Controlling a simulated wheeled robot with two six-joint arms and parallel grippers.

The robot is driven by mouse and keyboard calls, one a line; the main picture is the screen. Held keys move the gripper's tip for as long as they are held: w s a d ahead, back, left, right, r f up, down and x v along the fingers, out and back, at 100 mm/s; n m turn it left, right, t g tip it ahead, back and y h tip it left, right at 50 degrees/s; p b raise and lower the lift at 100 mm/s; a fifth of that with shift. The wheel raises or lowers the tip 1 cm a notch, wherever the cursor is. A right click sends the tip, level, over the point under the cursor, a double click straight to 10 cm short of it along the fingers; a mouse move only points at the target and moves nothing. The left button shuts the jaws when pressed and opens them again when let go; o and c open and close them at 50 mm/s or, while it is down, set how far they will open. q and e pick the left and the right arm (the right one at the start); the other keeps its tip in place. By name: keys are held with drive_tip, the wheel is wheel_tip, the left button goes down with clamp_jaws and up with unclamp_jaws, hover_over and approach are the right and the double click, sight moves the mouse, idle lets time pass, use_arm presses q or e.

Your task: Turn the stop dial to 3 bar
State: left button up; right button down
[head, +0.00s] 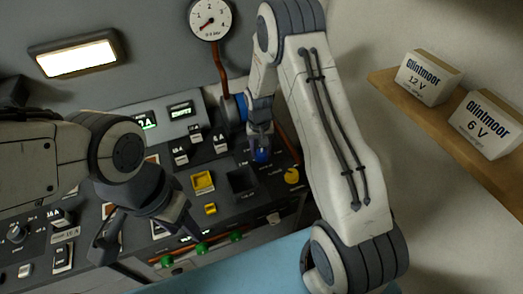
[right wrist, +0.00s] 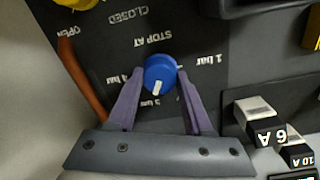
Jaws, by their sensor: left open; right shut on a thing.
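The stop dial is a blue knob (right wrist: 160,73) with a white mark, under the printed words "STOP AT" in the right wrist view. Labels around it include 1 bar, 4 bar and one that appears to read 3 bar, partly covered by a finger. The white mark points down and slightly left, towards that label. My right gripper (right wrist: 158,112) is shut on the knob, one finger on each side. The blue knob also shows in the head view (head: 262,155), below my right gripper (head: 260,138). My left gripper (head: 146,232) is open and empty over the panel's left part.
A round pressure gauge (head: 210,19) hangs on the wall, its needle low left. A yellow knob (head: 292,175) is right of the dial. Switches, green buttons (head: 202,248) and a yellow square (head: 203,182) crowd the panel. A shelf (head: 460,143) at right holds two boxes.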

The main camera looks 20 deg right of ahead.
sight(260, 152)
drive_tip(key=shift+c, duration=1.5)
unclamp_jaws()
wheel_tip(260, 152, up, 11)
drive_tip(key=b, duration=0.2)
drive_tip(key=shift+a+f, duration=0.15)
drive_tip(key=shift+f, duration=0.05)
drive_tip(key=s+a+r+n, duration=0.6)
drive_tip(key=s+a+r, duration=0.3)
drive_tip(key=s+a, duration=0.45)
drive_tip(key=s+a+r+n+y, duration=0.1)
drive_tip(key=s+n, duration=0.3)
drive_tip(key=s, duration=1.2)
drive_tip(key=shift+a+r+n, duration=0.35)
drive_tip(key=shift+a+n, duration=0.05)
